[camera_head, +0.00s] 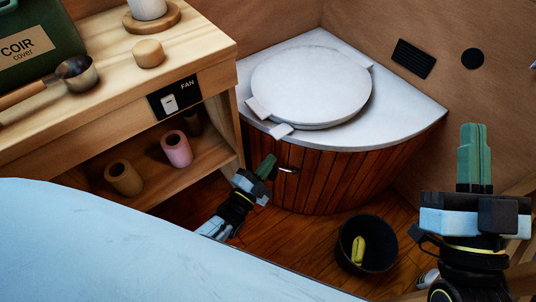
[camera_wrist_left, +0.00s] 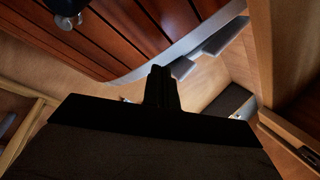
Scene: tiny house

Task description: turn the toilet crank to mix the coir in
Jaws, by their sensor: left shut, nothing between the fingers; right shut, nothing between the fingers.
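The toilet (camera_head: 315,85) stands in the back corner, with a round pale lid shut on a white top and a curved wood-slat front. The small metal crank (camera_head: 288,170) sticks out of the slats at the front left. It seems to be the metal knob in the left wrist view (camera_wrist_left: 68,15), at the upper left. My left gripper (camera_head: 266,166) is shut and empty, just left of the crank; whether they touch is unclear. My right gripper (camera_head: 475,157) is shut and empty, raised at the right. The green coir container (camera_head: 35,40) sits on the counter.
A metal scoop (camera_head: 75,72) and a wooden knob-like piece (camera_head: 148,53) lie on the counter (camera_head: 205,45). A fan switch (camera_head: 170,101) is on its side. Rolls (camera_head: 177,149) stand on the shelf below. A black bin (camera_head: 367,245) with something yellow stands on the floor before the toilet.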

